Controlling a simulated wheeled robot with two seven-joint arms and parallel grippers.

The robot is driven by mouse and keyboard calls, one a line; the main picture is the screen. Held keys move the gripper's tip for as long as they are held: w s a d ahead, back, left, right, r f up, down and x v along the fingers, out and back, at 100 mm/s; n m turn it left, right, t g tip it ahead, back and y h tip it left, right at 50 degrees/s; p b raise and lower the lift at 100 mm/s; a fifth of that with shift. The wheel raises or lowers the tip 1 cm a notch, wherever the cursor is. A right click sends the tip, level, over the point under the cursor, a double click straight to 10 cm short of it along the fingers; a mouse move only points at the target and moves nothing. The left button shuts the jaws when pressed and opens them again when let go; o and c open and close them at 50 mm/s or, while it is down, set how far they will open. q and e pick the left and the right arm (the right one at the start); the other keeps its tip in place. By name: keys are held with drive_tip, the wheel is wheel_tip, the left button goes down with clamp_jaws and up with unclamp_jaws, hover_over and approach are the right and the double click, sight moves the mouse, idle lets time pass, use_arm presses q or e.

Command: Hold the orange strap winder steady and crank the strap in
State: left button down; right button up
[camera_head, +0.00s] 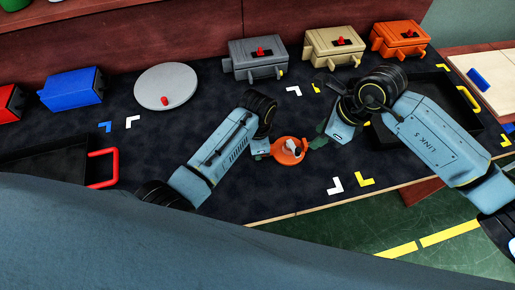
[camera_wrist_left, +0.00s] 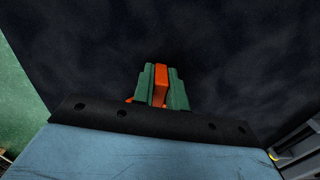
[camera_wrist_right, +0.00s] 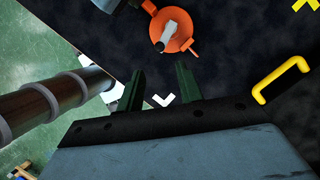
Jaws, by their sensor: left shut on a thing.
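The orange strap winder (camera_head: 287,157) is at the middle of the dark table, with a pale grey and white crank piece (camera_head: 293,146) on top. My left gripper (camera_wrist_left: 160,82) is shut on an orange part of the winder, from its left side in the head view. My right gripper (camera_wrist_right: 160,78) is open and empty, just right of the winder in the head view. In the right wrist view the winder (camera_wrist_right: 180,43) lies beyond the open fingertips, apart from them, its crank piece (camera_wrist_right: 175,31) facing up. I cannot make out the strap.
Grey (camera_head: 256,63), tan (camera_head: 333,53) and orange (camera_head: 399,43) boxes stand at the back right. A grey disc (camera_head: 160,80) and a blue box (camera_head: 72,90) stand back left. Dark trays with a red handle (camera_head: 104,168) and a yellow handle (camera_head: 468,98) flank the middle.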

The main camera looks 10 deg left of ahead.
sight(299, 149)
drive_tip(key=shift+o, duration=0.3)
drive_tip(key=a+r+m+h, duration=0.1)
drive_tip(key=a+m+h, duration=0.1)
drive_tip(key=m, duration=1)
drive_tip(key=a+r+m+h, duration=0.1)
drive_tip(key=a+m+h, duration=0.1)
drive_tip(key=m, duration=1.1)
drive_tip(key=shift+g, duration=0.3)
drive_tip(key=f, duration=1.1)
drive_tip(key=shift+w+f, duration=0.15)
drive_tip(key=shift+w, duration=0.2)
clamp_jaws()
